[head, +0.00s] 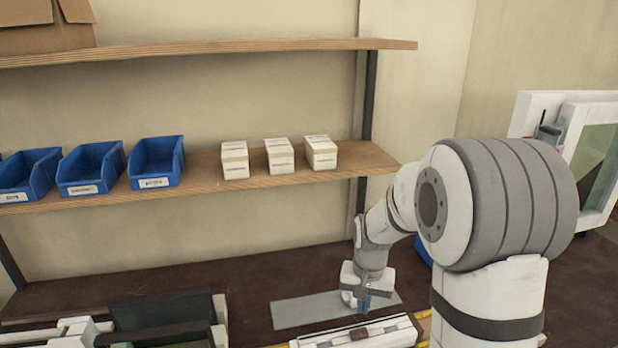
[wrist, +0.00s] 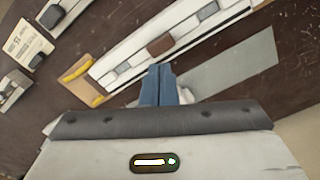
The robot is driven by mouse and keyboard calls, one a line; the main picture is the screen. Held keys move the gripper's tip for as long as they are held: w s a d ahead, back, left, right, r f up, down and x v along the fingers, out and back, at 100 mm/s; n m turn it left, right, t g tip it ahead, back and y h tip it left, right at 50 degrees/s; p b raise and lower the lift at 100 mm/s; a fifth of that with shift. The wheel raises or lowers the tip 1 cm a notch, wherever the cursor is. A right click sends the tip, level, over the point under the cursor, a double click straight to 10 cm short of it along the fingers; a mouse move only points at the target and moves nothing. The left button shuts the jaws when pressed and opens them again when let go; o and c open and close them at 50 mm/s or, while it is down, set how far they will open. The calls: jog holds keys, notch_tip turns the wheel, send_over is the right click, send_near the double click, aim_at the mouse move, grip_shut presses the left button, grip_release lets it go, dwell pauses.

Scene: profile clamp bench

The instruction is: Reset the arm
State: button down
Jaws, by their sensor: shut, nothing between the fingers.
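My gripper (head: 363,303) hangs low over the dark bench, near a white profile (head: 355,335) with a small brown block (head: 358,333) on it. In the wrist view my gripper's blue fingers (wrist: 158,84) are together with nothing between them. The profile (wrist: 190,32) and the brown block (wrist: 160,45) lie just beyond the fingertips there. A flat grey strip (head: 300,311) lies beside the profile, partly behind my gripper. I cannot tell from these views how far the fingertips are above the bench.
A wooden shelf (head: 330,178) above the bench holds blue bins (head: 155,162) and three white boxes (head: 279,155). Dark framed parts (head: 160,312) lie at the lower left. White window frames (head: 590,150) stand at the right.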

jog(key=s+r+n+t, duration=0.1)
jog(key=s+r, duration=0.5)
jog(key=s, duration=0.4)
jog(key=s+r+n+t, duration=0.2)
jog(key=s+r, duration=0.4)
jog(key=s, duration=0.4)
jog(key=shift+r+n+b, duration=0.3)
jog(key=shift+r+b, duration=0.05)
jog(key=shift+w, duration=0.1)
